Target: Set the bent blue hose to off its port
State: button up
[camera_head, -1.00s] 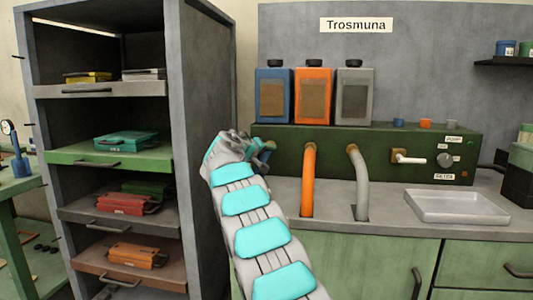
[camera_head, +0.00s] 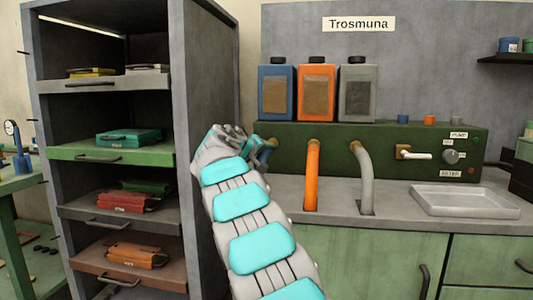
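A short part of the blue hose (camera_head: 265,154) shows at the left end of the green port box, just right of my arm. Its upper end is near the box's front face; its lower part is hidden behind my arm. I cannot tell whether it sits on its port. My gripper (camera_head: 224,131) is at the far end of my arm, left of the blue hose, in front of the cabinet's side. Its fingers are too small and turned away to tell open from shut. I see no contact with the hose, though the overlap hides part of this.
An orange hose (camera_head: 313,177) and a grey hose (camera_head: 364,178) curve from the green box (camera_head: 338,134) to the counter. Blue, orange and grey canisters (camera_head: 357,92) stand on top. A shelf cabinet (camera_head: 210,80) stands close left. A grey tray (camera_head: 464,201) lies right.

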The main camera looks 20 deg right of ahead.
jog(key=shift+o, duration=1.4)
jog(key=shift+r, duration=0.1)
jog(key=b+v, duration=0.1)
jog(key=v, duration=0.6)
jog(key=shift+s+a, duration=0.25)
jog(key=shift+a, duration=0.05)
